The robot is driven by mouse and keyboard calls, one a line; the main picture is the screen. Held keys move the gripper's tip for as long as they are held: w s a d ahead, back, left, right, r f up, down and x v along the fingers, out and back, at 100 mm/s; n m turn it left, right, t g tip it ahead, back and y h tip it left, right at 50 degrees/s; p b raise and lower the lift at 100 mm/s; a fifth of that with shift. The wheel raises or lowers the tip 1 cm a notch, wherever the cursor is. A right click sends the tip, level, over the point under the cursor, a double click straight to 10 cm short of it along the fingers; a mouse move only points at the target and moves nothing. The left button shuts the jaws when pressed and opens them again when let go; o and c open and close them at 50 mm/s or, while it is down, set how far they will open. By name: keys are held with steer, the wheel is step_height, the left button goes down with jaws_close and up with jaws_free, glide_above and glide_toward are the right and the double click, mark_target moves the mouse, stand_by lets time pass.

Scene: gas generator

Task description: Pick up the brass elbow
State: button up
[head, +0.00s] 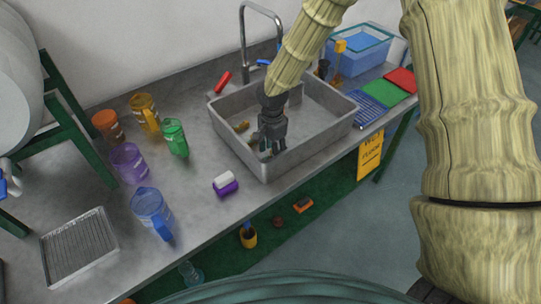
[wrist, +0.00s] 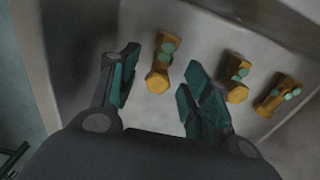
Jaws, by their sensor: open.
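My gripper (head: 272,144) reaches down into the grey sink (head: 318,148). In the wrist view my gripper (wrist: 160,72) is open, with its two teal fingers spread apart. A brass fitting (wrist: 160,66) with green patches lies on the sink floor, in the gap between the fingers as seen from the wrist. Two similar brass fittings, one near the right finger (wrist: 238,82) and one farther right (wrist: 277,96), lie beyond that finger. I cannot tell which one is an elbow. In the head view a small brass piece (head: 242,127) shows left of my gripper.
Sink walls stand close around my gripper, with a tall faucet (head: 243,38) behind. Orange (head: 107,125), purple (head: 130,162), green (head: 175,138) and blue (head: 152,210) containers stand to the left. A purple-and-white block (head: 225,185) sits by the sink. Coloured mats (head: 382,92) lie right.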

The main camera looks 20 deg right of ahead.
steer(key=shift+f, duration=1.1)
jaws_close()
steer(key=shift+r, duration=0.1)
